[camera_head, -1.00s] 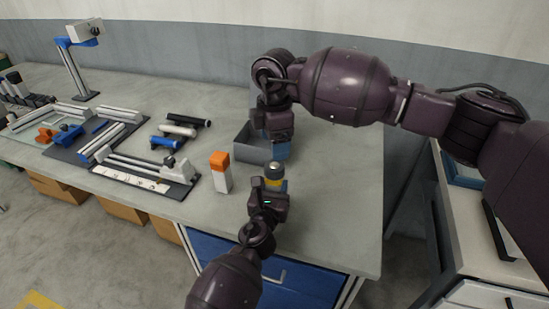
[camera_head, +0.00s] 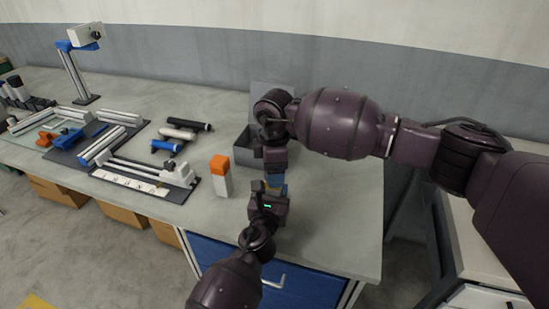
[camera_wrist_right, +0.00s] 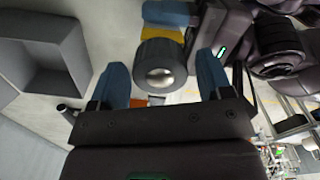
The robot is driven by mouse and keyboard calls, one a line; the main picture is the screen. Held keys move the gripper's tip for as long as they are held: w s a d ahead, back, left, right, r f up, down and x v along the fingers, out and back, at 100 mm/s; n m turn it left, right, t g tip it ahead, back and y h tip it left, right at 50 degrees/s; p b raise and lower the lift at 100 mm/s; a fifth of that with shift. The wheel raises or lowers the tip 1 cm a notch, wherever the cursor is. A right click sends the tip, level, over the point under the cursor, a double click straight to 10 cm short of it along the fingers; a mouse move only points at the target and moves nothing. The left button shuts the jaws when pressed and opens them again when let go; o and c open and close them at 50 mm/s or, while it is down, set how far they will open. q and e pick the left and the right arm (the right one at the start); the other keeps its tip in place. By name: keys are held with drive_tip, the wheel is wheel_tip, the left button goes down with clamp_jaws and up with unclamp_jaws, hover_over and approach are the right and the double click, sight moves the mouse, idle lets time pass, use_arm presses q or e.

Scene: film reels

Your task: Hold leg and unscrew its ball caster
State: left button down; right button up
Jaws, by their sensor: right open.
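The ball caster (camera_wrist_right: 160,70), a dark round collar with a silver ball, sits on the end of the leg (camera_wrist_right: 163,36), which shows a yellow band. My left gripper (camera_head: 270,190) is shut on the leg and holds it upright above the table's front edge; most of the leg is hidden. My right gripper (camera_head: 277,181) points down from above. In the right wrist view its blue fingers (camera_wrist_right: 162,72) are open, one on each side of the caster, with visible gaps. In the head view the right gripper mostly hides the caster.
A grey bin (camera_head: 240,153) stands just behind the grippers. An upright white block with an orange top (camera_head: 221,178) stands to their left. Black, white and blue cylinders (camera_head: 178,134) lie further left, beside trays with rails (camera_head: 145,182). The table's right side is clear.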

drive_tip(key=shift+f, duration=0.3)
drive_tip(key=shift+c, duration=0.3)
